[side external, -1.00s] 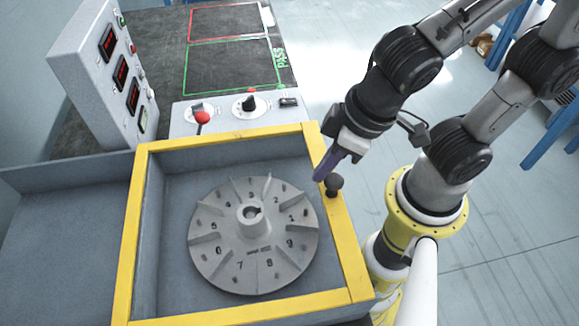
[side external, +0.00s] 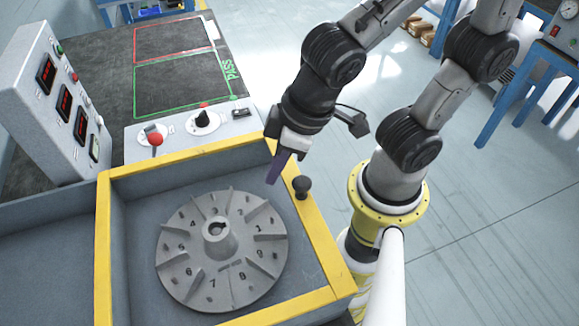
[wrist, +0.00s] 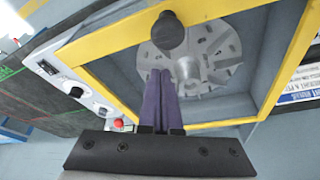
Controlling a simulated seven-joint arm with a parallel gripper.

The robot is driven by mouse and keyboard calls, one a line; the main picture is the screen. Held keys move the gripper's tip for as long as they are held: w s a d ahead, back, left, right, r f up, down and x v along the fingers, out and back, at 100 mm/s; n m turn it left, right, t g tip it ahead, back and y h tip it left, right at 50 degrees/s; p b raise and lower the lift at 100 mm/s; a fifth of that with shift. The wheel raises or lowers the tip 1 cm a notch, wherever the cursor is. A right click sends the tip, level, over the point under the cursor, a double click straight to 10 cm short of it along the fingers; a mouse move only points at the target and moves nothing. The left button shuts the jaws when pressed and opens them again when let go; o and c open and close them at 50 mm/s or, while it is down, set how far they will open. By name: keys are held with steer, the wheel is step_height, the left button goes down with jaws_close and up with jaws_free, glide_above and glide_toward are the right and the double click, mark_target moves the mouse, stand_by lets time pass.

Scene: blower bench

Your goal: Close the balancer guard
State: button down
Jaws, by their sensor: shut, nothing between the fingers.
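The yellow-edged guard frame (side external: 325,250) lies over the grey tub around the bladed rotor (side external: 190,268); I cannot tell whether it is fully seated. A black knob (side external: 302,187) stands on its right bar. My gripper (side external: 271,181) has its purple fingers together with nothing between them. The tips are left of the knob, apart from it, near the frame's inner edge. In the wrist view the closed fingers (wrist: 160,75) point toward the rotor (wrist: 215,48), with the knob (wrist: 168,33) beyond them on the yellow bar (wrist: 110,38).
A control box with red displays (side external: 48,105) stands at the left. A panel with a red-topped lever (side external: 156,138) and a black dial (side external: 203,118) lies behind the tub. A dark mat with red and green outlines (side external: 185,60) is farther back.

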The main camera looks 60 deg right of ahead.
steer(key=shift+w+a+r, duration=0.25)
steer(key=shift+w+r, duration=0.05)
steer(key=shift+w, duration=0.35)
steer(key=a+v, duration=0.1)
steer(key=v, duration=0.8)
steer(key=d+f+m+t+h, duration=0.1)
steer(key=d+m+t, duration=0.1)
steer(key=d, duration=1.4)
steer(key=shift+s+f+m, duration=0.3)
steer(key=shift+s+m, duration=0.05)
steer(key=shift+m, duration=0.55)
